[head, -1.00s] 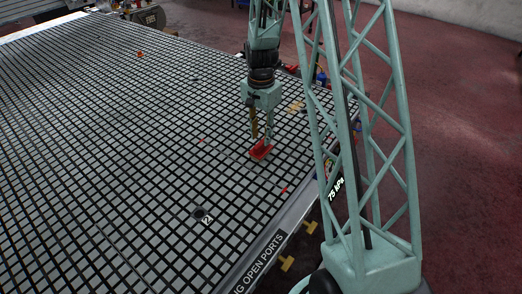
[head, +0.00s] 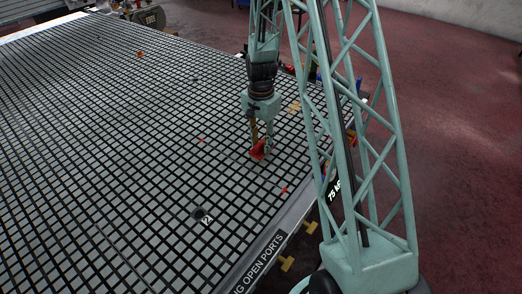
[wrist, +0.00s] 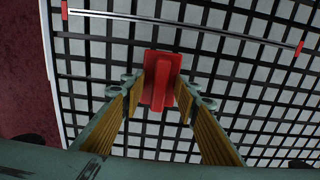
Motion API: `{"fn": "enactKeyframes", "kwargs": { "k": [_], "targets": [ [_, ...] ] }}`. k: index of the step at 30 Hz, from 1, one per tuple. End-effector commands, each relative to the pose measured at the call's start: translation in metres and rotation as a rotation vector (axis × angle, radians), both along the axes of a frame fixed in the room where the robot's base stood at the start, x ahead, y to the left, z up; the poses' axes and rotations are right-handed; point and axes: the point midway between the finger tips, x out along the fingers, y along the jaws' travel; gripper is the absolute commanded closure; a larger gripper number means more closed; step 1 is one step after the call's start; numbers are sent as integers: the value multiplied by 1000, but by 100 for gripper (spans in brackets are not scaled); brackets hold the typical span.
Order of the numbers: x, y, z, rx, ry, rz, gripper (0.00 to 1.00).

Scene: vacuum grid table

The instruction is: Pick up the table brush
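The table brush (wrist: 160,78) appears to be the small red piece with a raised middle in the wrist view. It also shows in the head view (head: 257,150) near the table's right edge, partly hidden by a finger. My gripper (wrist: 161,85) points down over it, with its two yellow-padded fingers on either side. The fingertips are spread about as wide as the red piece and very near its sides; firm contact is not clear. In the head view my gripper (head: 260,146) is low over the table.
The black-gridded grey table (head: 110,170) is mostly bare. A round port (head: 199,213) lies nearer the front. A thin pale bar with red ends (wrist: 185,24) lies beyond the brush. A small orange item (head: 140,54) lies far back.

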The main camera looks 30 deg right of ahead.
Motion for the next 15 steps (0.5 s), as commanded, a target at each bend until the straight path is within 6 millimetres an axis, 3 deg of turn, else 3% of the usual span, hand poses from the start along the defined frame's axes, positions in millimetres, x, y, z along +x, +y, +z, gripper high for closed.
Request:
{"fn": "enactKeyframes", "kwargs": {
  "k": [4,13,15],
  "targets": [
    [0,0,0,0,0,0,72],
    [0,0,0,0,0,0,99],
    [0,0,0,0,0,0,100]
  ]
}}
